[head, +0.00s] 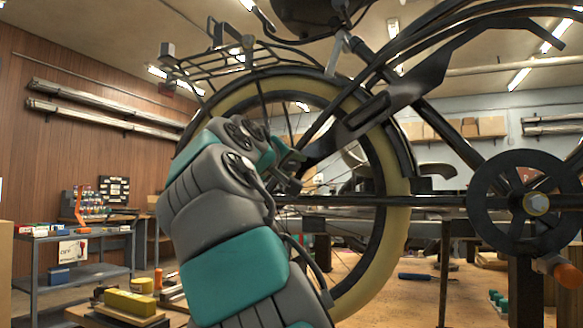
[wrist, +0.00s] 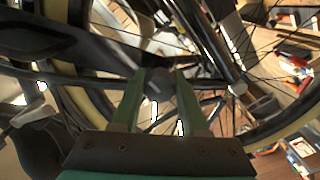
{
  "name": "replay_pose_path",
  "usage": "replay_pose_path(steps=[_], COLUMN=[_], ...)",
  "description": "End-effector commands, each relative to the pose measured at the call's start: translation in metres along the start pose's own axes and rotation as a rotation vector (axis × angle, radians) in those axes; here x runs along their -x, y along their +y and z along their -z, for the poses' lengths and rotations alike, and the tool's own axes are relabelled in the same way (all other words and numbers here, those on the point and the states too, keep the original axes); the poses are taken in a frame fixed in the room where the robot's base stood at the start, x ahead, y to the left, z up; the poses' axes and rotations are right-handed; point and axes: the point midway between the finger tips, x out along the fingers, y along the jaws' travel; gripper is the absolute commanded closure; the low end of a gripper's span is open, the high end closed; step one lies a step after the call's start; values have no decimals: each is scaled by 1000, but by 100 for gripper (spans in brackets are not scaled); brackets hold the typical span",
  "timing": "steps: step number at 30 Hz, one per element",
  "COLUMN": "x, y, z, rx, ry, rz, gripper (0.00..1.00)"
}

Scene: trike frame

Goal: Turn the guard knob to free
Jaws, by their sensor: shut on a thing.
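The guard knob (wrist: 158,84) is a small dark grey piece between the two green fingers of my gripper (wrist: 160,92) in the wrist view. The fingers sit on either side of it and are shut on it. Its pointer or markings cannot be made out, so its turn position is unclear. The dark guard (head: 395,97) runs along the upper right side of the rear wheel (head: 398,190) in the head view. My gripper (head: 292,170) is at the wheel's middle there, at the guard's lower left end. My arm and gripper hide the knob in the head view.
The trike's chainring (head: 485,203) and an orange-ended part (head: 560,270) are at the right. A wire rack (head: 225,62) sits above the wheel. Spokes and frame tubes crowd my gripper. A shelf cart (head: 75,260) stands at the left, and yellow boxes (head: 130,303) lie lower left.

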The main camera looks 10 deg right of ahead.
Motion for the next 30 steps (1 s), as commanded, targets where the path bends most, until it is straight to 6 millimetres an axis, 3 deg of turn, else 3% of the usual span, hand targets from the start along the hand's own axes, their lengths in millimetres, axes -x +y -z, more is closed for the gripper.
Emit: replay_pose_path(steps=[11, 12, 20, 30], x=[-1, -1, 0, 2], y=[-1, -1, -1, 0], z=[-1, -1, -1, 0], rx=[-4, -4, -3, -3], ry=[-3, -3, -2, -1], rz=[1, 2, 1, 0], gripper=[100, 54, 26, 26])
